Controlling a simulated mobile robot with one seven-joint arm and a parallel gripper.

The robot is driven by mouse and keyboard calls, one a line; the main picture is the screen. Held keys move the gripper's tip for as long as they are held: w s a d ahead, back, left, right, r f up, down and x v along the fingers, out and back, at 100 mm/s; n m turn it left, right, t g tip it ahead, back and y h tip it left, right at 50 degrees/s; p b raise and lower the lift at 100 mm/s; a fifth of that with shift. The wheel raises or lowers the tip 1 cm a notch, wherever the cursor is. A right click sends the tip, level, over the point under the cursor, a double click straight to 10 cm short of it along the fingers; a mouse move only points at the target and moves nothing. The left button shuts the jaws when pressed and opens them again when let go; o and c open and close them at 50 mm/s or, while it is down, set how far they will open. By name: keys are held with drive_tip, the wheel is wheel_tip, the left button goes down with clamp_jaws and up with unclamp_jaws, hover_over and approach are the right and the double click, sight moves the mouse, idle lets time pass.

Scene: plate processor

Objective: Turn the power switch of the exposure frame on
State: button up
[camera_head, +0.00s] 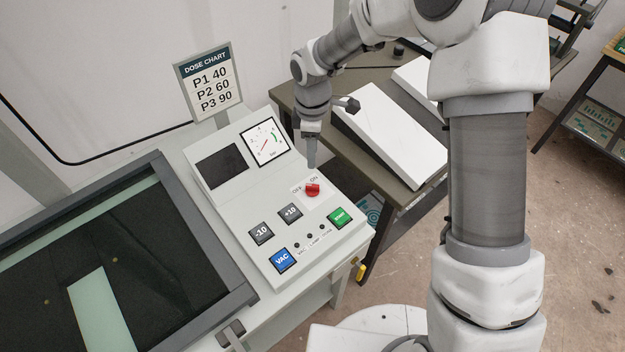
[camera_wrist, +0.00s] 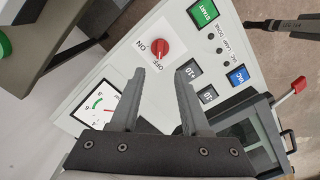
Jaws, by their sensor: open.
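The exposure frame's control panel (camera_head: 238,205) carries a red rotary power switch (camera_head: 313,190) with OFF and ON labels beside it. The switch also shows in the wrist view (camera_wrist: 160,49), just beyond and between my fingertips. Which label the knob points to is too small to tell. My gripper (camera_head: 311,160) is above the panel, close behind the switch in the head view. In the wrist view my gripper (camera_wrist: 161,74) is open, with nothing between its fingers. The panel's display (camera_head: 222,166) is dark.
A pressure gauge (camera_head: 265,142), blue VAC button (camera_head: 282,260), green START button (camera_head: 341,217) and dark -10 (camera_head: 261,233) and +10 (camera_head: 290,212) buttons surround the switch. A dose chart sign (camera_head: 208,82) stands behind. The glass frame (camera_head: 168,225) lies left; a table with white slabs (camera_head: 395,135) stands right.

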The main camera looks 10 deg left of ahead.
sight(312, 185)
wheel_tip(312, 185, down, 12)
drive_tip(key=shift+f+p, duration=0.1)
drive_tip(key=shift+p, duration=0.25)
clamp_jaws()
idle(0.3)
